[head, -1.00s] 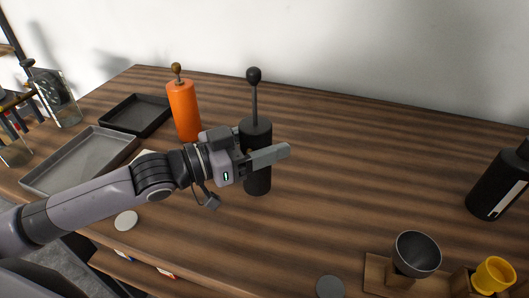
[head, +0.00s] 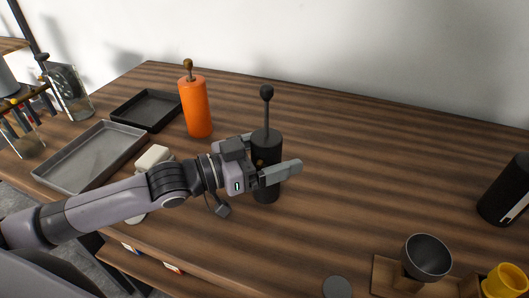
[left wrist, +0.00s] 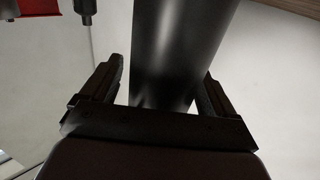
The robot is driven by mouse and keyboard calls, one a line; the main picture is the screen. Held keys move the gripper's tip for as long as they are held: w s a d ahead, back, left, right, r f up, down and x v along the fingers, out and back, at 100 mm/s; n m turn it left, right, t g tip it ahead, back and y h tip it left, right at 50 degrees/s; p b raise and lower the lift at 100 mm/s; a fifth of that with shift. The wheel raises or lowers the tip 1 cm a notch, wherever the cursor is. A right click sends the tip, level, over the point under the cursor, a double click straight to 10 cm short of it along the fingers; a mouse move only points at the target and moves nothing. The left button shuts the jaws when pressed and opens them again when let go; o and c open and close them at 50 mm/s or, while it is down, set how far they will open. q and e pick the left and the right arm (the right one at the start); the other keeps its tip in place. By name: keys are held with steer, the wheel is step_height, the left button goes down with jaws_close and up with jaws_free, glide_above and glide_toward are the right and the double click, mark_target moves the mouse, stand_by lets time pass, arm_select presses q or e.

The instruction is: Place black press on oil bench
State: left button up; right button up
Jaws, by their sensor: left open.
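The black press (head: 266,188) is a dark cylinder with a thin rod and round knob on top. It is upright and appears to stand on the wooden bench (head: 345,150). My left gripper (head: 277,158) is open, with its fingers on either side of the press body. In the left wrist view the press (left wrist: 180,45) passes between the two spread fingers (left wrist: 160,95). Whether a finger touches it, I cannot tell. The base of the press is partly hard to make out. My right gripper is not in view. No label marks which surface is the oil bench.
An orange press-like bottle (head: 197,108) stands behind and left. A grey tray (head: 93,160) and a black tray (head: 148,108) lie at the left. A dark bowl (head: 427,258), a yellow cup (head: 503,280) and a black bottle (head: 507,190) are at the right. The bench's back middle is clear.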

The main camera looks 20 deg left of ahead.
arm_select(q)
steer(key=v, duration=1.2)
steer(key=shift+b, duration=0.4)
steer(key=shift+r, duration=0.15)
steer(key=shift+s+a, duration=0.1)
